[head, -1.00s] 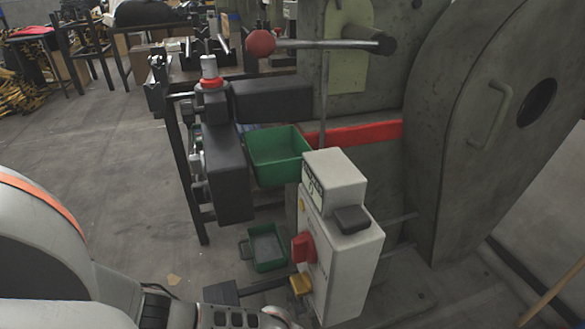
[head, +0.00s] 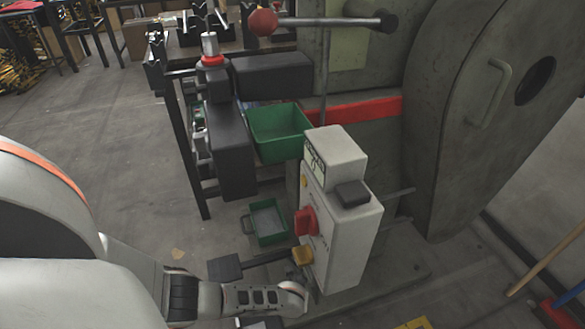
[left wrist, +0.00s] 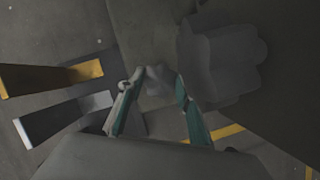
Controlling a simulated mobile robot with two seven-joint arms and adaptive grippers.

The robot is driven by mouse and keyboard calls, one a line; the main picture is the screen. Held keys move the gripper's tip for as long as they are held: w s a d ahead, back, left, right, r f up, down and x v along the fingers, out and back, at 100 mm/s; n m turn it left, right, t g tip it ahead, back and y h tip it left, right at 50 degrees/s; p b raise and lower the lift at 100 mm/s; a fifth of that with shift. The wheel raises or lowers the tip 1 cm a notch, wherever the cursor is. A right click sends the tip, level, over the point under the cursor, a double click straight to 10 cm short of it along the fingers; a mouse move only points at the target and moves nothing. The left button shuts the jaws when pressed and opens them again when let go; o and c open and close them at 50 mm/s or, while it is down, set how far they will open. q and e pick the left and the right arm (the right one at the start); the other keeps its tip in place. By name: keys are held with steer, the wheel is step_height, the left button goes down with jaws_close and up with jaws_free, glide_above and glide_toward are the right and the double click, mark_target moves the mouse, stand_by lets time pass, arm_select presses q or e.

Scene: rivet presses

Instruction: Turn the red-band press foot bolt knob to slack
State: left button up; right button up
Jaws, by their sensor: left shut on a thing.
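The red-band press (head: 355,109) stands at the right in the head view, with a red stripe across its grey body. In the left wrist view, my left gripper (left wrist: 157,84) has its two fingers on either side of a small grey lobed knob (left wrist: 157,77) low down by the press foot, and is shut on it. The knob is dim and partly covered by the fingers; its turn angle cannot be read. In the head view, my left arm reaches in from the left to below the control box, and its fingers are out of sight. My right gripper is not in view.
A white control box (head: 340,225) with a red switch (head: 305,221) stands above my left wrist. Green bins (head: 280,148) are behind it. Dark bars with yellow (left wrist: 86,71) and grey ends lie left of the gripper in the wrist view. Open floor lies left.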

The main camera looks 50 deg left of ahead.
arm_select(q)
steer(key=shift+s+d+n+g, duration=0.15)
steer(key=shift+n+g, duration=0.15)
steer(key=shift+n, duration=0.5)
steer(key=shift+f, duration=0.1)
steer(key=o, duration=1.1)
steer(key=shift+r, duration=0.25)
steer(key=shift+d+v, duration=0.2)
steer(key=shift+v, duration=5.6)
steer(key=shift+f, duration=0.1)
